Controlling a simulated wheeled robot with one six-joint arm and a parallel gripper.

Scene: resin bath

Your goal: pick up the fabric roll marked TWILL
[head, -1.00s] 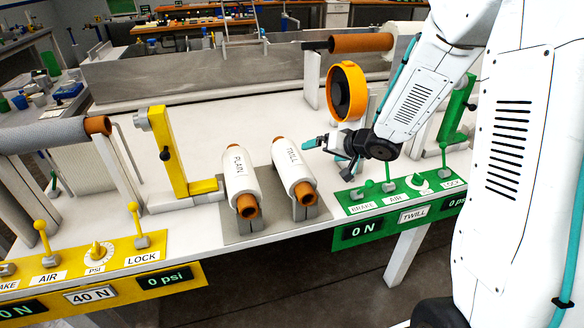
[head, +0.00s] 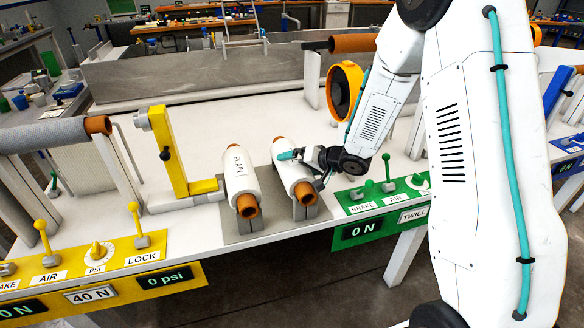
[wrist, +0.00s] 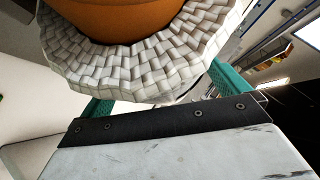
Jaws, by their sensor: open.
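The TWILL roll (head: 286,178), white fabric on an orange core, lies in a grey cradle to the right of the PLAIN roll (head: 241,172). My gripper (head: 302,165) is at the roll's upper right side and covers its label. One teal finger reaches over the top of the roll. In the wrist view, the woven end of the TWILL roll (wrist: 150,65) and its core fill the top, very close. Teal fingers show at its left and right, apart, with the roll's edge between them. The jaws are open; whether they touch the fabric I cannot tell.
A yellow bracket (head: 168,150) stands left of the rolls. A green panel (head: 375,205) with levers is at the right and a yellow panel (head: 110,262) at the left. An orange ring (head: 344,90) stands behind. The white table between is clear.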

